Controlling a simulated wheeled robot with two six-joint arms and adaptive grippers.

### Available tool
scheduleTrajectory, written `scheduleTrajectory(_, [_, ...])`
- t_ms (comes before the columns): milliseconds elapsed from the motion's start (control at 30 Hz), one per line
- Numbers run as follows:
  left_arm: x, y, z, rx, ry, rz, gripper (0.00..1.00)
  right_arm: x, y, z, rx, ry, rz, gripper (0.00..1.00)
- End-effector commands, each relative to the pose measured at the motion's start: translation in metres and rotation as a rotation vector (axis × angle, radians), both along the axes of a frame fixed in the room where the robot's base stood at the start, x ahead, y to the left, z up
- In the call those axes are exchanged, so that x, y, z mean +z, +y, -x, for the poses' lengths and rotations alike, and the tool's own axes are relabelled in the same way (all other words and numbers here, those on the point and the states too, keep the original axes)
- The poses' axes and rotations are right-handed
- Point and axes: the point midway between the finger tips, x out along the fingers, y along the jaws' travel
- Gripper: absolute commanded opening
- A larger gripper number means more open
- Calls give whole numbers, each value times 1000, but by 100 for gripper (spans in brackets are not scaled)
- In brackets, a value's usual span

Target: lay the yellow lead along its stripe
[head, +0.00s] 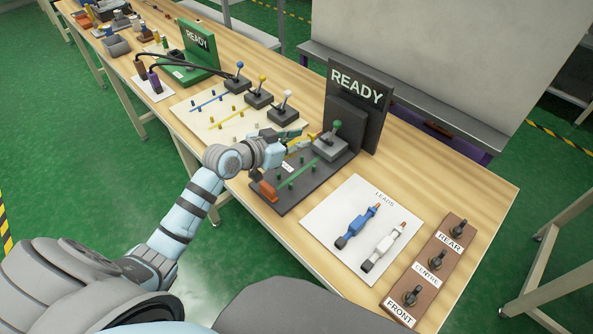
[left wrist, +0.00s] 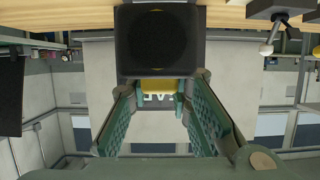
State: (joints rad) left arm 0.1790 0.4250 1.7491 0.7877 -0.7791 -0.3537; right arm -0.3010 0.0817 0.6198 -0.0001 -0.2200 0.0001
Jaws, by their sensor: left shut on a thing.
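My left gripper (head: 297,139) reaches over the work table and is shut on the yellow lead (head: 294,149). A small yellow piece of the lead (left wrist: 157,87) shows between the fingertips in the left wrist view; most of it is hidden. To the left in the head view is a pale board (head: 193,121) with a blue stripe and a yellow stripe (head: 231,119), each with small pegs beside it. The yellow stripe runs to a dark block with a yellow-knobbed lever (head: 260,95). The held lead is above the table, right of this stripe. My right gripper is not in view.
A dark base (head: 296,204) with a green stripe, an orange block (head: 267,191) and a READY sign (head: 357,90) stands close to my gripper. A white mat (head: 327,211) holds a blue and a white lead. Levers marked REAR, CENTRE and FRONT stand on a brown panel (head: 421,283).

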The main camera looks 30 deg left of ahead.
Motion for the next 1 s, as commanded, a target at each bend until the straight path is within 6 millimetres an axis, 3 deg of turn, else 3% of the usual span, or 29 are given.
scheduleTrajectory(33, [-23,0,0,1,3,2,0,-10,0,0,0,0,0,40])
scheduleTrajectory(100, [-40,0,0,1,1,2,0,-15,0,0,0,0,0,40])
scheduleTrajectory(333, [-59,1,0,1,-2,-1,0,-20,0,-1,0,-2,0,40])
scheduleTrajectory(500, [-93,0,0,0,-1,0,0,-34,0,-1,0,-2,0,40])
scheduleTrajectory(900, [-98,0,0,0,-3,0,0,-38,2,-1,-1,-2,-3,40])
scheduleTrajectory(933, [-97,0,0,0,-2,0,23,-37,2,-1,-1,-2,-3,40])
scheduleTrajectory(1000, [-97,0,0,0,-2,0,35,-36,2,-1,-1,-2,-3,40])
